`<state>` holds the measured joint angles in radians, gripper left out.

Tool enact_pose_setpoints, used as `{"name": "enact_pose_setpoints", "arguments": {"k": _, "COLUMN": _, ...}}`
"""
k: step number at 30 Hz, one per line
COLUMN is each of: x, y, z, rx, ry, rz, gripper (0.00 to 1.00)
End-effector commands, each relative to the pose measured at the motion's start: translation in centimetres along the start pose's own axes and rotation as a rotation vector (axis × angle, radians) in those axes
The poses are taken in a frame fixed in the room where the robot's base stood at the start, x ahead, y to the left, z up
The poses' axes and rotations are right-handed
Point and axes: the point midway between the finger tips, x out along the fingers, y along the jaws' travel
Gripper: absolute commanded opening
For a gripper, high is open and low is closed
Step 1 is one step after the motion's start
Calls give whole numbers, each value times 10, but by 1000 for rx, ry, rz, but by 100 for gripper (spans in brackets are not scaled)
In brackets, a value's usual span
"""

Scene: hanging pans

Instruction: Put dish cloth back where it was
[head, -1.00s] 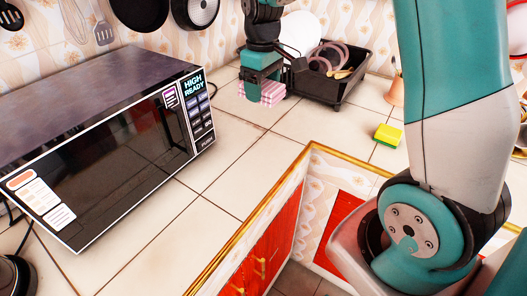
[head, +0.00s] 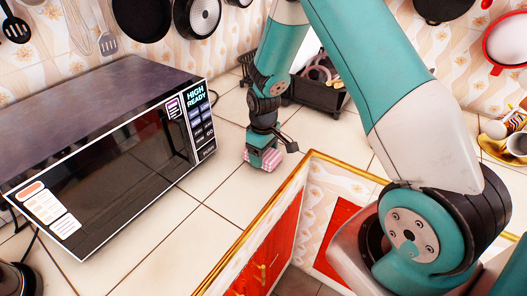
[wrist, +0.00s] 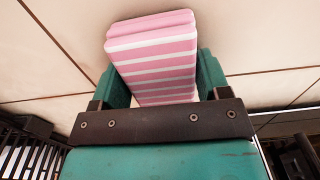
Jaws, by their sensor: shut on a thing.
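The dish cloth (wrist: 155,48) is a folded block with pink and white stripes. In the wrist view it sits between the two green fingers of my gripper (wrist: 160,80), which is shut on it. In the head view my gripper (head: 263,155) points down over the tiled counter, to the right of the microwave, with the cloth (head: 266,160) at its tips. I cannot tell whether the cloth touches the counter. My arm hides part of the counter behind it.
The black microwave (head: 110,150) stands on the left. A dark dish rack (head: 320,95) with dishes is behind my arm. The counter's gold edge (head: 270,205) runs above red cabinets (head: 265,250). Pans (head: 198,15) hang on the wall. Bare tiles (head: 215,170) lie between microwave and edge.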

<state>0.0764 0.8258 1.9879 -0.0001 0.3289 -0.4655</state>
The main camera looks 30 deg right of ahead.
Motion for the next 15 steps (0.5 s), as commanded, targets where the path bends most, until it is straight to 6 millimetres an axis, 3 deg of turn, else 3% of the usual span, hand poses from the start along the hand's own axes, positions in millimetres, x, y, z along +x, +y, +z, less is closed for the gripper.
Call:
{"name": "enact_pose_setpoints", "arguments": {"k": 9, "x": 4, "y": 0, "z": 0, "rx": 0, "ry": 1, "rz": 0, "gripper": 47}}
{"name": "enact_pose_setpoints", "arguments": {"k": 10, "x": 4, "y": 0, "z": 0, "rx": 0, "ry": 1, "rz": 0, "gripper": 72}}
{"name": "enact_pose_setpoints", "arguments": {"k": 12, "x": 3, "y": 0, "z": 0, "rx": 0, "ry": 1, "rz": 0, "gripper": 88}}
{"name": "enact_pose_setpoints", "arguments": {"k": 13, "x": 3, "y": 0, "z": 0, "rx": 0, "ry": 1, "rz": 0, "gripper": 95}}
{"name": "enact_pose_setpoints", "arguments": {"k": 15, "x": 2, "y": 0, "z": 0, "rx": 0, "ry": 1, "rz": 0, "gripper": 95}}
